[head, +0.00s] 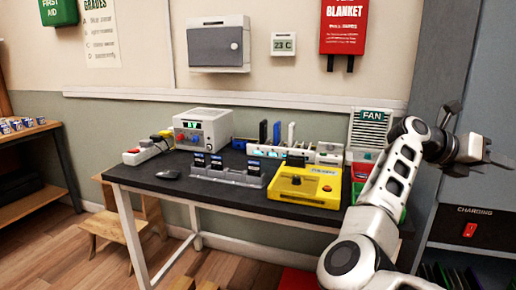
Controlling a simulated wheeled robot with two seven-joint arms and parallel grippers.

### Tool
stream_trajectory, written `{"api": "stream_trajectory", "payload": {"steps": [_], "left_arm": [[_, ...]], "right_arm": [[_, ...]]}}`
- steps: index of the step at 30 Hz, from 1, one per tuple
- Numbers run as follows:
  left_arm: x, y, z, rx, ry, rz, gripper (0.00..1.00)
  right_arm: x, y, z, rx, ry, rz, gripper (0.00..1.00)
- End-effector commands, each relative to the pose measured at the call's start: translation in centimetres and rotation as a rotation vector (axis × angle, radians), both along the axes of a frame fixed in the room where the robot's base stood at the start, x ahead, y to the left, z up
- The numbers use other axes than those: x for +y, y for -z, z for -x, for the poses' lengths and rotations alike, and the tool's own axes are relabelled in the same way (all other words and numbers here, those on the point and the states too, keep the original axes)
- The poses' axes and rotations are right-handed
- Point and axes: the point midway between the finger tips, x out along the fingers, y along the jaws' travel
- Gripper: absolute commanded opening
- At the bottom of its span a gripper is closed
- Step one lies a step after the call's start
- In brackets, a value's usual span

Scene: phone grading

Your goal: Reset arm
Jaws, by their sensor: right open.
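My right arm (396,175) rises from the bottom right in the head view and bends to the right. My right gripper (474,136) is up in the air at the right, beyond the right end of the table, in front of the grey cabinet. It is open, and I see nothing between its fingers. My left arm and left gripper are not in view.
A dark table (232,196) carries a yellow device (306,186), a grey slotted holder (226,173), a grey box with a green display (202,128) and a charging row (292,152). A fan unit (366,130) stands behind my arm. A charging cabinet (478,232) is at right.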

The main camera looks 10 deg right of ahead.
Motion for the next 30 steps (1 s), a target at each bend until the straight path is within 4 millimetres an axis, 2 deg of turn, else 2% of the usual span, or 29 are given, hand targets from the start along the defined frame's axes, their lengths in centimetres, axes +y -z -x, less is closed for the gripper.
{"api": "stream_trajectory", "payload": {"steps": [2, 5, 8, 11, 14, 15, 19, 23, 24, 28, 29, 30], "left_arm": [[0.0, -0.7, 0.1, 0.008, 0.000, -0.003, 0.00], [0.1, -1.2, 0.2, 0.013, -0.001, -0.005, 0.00], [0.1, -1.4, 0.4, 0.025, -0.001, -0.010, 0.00], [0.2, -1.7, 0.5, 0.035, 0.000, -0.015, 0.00], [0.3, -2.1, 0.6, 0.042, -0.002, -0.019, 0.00], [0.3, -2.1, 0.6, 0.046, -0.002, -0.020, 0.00], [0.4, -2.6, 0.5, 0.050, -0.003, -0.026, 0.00], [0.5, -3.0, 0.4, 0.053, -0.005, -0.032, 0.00], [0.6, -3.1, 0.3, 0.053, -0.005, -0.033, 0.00], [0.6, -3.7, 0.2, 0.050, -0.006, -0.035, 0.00], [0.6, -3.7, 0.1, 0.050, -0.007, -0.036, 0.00], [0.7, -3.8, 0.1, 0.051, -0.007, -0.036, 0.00]], "right_arm": [[-1.0, -1.7, 1.2, 0.171, -0.030, 0.208, 0.47], [-0.1, -4.1, 1.0, 0.423, -0.115, 0.485, 0.47], [2.9, -5.3, -0.8, 0.690, -0.236, 0.744, 0.47], [7.6, -4.3, -3.2, 0.959, -0.386, 0.982, 0.47], [13.5, -0.9, -5.2, 1.228, -0.562, 1.204, 0.47], [16.0, 1.1, -5.6, 1.327, -0.638, 1.284, 0.47], [23.3, 8.0, -5.0, 1.605, -0.874, 1.504, 0.47], [29.6, 15.0, -1.7, 1.830, -1.109, 1.686, 0.47], [31.3, 17.1, -0.2, 1.893, -1.184, 1.739, 0.47], [36.1, 22.8, 5.7, 2.056, -1.417, 1.889, 0.47], [37.0, 23.8, 7.1, -2.021, 1.424, -1.861, 0.47], [38.0, 24.9, 8.8, -1.964, 1.418, -1.813, 0.47]]}}
